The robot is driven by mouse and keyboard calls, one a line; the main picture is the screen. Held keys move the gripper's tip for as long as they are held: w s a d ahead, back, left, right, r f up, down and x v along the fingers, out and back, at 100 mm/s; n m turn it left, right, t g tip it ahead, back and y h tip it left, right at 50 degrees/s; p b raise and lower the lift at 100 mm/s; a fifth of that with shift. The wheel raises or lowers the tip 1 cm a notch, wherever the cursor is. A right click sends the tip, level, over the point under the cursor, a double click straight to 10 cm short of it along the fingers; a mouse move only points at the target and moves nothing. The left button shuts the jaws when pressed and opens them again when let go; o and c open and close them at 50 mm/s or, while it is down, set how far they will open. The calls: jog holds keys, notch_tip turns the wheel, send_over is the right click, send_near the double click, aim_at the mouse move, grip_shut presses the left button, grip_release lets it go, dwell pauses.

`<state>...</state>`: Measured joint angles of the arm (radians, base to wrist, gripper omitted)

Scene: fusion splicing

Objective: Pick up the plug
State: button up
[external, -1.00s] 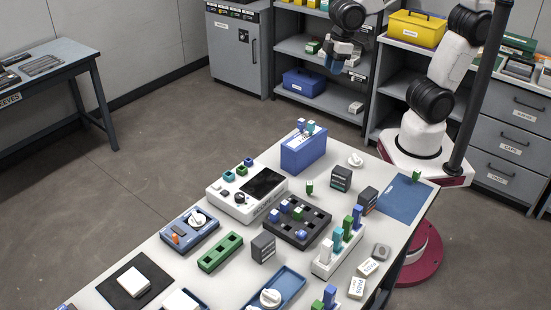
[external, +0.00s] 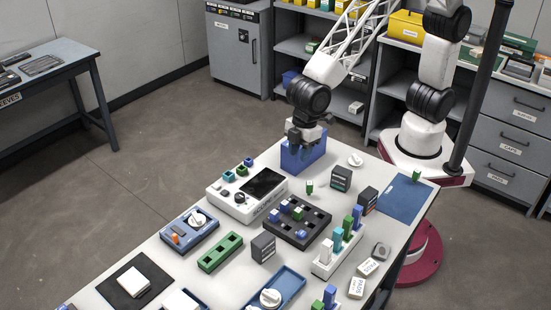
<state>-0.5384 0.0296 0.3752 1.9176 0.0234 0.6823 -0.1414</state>
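The frames do not make clear which piece is the plug. A small green plug-like piece (external: 309,187) stands on the white table in front of the blue box (external: 303,162). Another green piece (external: 416,176) is at the back edge of the blue mat. My gripper (external: 301,147) points down at the top of the blue box and hides the small pieces there. At this size I cannot see its finger gap or whether it holds anything.
A black socket tray (external: 285,231) with blue and green pieces is mid-table. A white rack (external: 325,263) of tall pieces is to its right. Dark boxes (external: 341,178) stand nearby.

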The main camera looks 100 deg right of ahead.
jog(key=n, duration=0.1)
send_over(298, 210)
jog(key=f, duration=0.7)
jog(key=shift+s+d, duration=0.2)
jog(key=shift+s, duration=0.15)
jog(key=shift+w+f, duration=0.1)
jog(key=shift+f, duration=1.2)
jog(key=shift+w+a+f, duration=0.1)
jog(key=shift+w+f, duration=0.05)
jog(key=shift+f, duration=1.15)
jog(key=shift+w+a+f, duration=0.1)
jog(key=shift+f, duration=1.2)
grip_shut()
jog(key=shift+r, duration=0.2)
